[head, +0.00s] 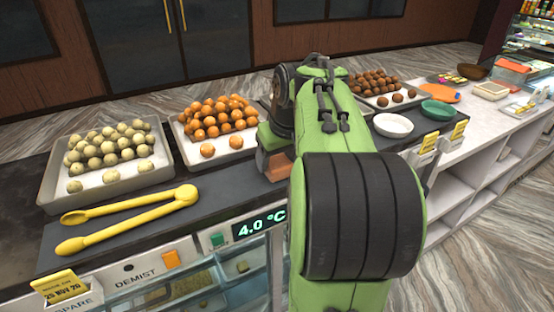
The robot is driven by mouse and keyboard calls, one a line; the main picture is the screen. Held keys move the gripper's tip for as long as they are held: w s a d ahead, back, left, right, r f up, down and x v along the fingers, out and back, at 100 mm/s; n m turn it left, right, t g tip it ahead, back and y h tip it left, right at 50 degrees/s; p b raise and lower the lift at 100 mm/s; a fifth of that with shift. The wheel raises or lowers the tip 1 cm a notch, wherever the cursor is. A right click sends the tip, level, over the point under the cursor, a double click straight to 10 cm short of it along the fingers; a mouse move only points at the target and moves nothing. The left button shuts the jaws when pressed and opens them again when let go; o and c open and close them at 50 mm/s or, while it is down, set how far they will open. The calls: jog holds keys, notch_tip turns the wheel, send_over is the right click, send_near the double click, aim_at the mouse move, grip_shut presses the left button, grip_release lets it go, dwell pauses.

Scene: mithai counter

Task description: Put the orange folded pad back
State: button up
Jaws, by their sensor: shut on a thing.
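My gripper (274,150) is over the dark counter top, just right of the tray of orange sweets, and is partly hidden by my own green arm. It is shut on the orange folded pad (277,166), whose dull orange side shows below the green jaw part. The rest of the pad is hidden, and I cannot tell whether it touches the counter.
A tray of pale sweets (50,190), a tray of orange sweets (190,158) and yellow tongs (130,207) lie to the left. Brown sweets (375,82), a white bowl (392,125), a green bowl (438,110) and a flat orange item (441,93) stand right.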

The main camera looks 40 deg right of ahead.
jog(key=o, duration=1)
